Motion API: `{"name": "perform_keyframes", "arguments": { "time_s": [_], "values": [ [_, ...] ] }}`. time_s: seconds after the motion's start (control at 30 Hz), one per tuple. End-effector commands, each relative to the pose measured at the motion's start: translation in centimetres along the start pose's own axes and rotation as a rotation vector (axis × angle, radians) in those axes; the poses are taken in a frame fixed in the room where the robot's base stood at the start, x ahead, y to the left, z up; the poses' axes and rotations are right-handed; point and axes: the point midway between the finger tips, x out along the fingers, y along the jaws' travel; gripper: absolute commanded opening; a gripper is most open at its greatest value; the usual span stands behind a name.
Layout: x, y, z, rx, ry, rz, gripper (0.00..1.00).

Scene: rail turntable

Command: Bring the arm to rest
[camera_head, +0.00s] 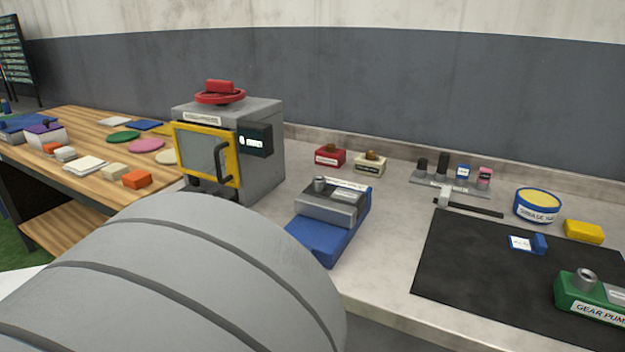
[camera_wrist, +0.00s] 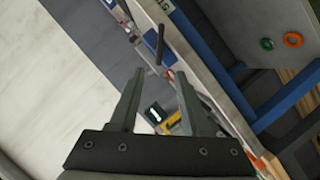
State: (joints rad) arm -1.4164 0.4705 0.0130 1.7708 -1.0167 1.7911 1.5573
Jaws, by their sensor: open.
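My gripper (camera_wrist: 158,100) shows in the wrist view with its two dark fingers spread apart and nothing between them. It hangs in the air, and the view past it is tilted, with the wall to the left and the bench edge running down to the right. In the head view a large grey rounded part of my arm fills the lower left, and my gripper is not in that view.
A grey machine (camera_head: 262,150) with a yellow-framed door stands at the bench's left. A blue-based device (camera_head: 345,237), a black mat (camera_head: 450,270), a green gear pump (camera_head: 577,290) and a round tin (camera_head: 538,207) lie rightward. A wooden table (camera_head: 85,120) holds several small items.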

Motion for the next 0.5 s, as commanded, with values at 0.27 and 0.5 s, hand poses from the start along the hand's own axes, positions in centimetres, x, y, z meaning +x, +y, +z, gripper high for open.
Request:
{"name": "perform_keyframes", "arguments": {
  "time_s": [0.27, 0.5],
  "values": [
    [-0.81, 0.00, 0.03, 0.000, 0.001, 0.000, 0.47],
    [-0.04, 0.39, -0.06, -0.006, -0.022, -0.001, 0.47]
  ]
}}
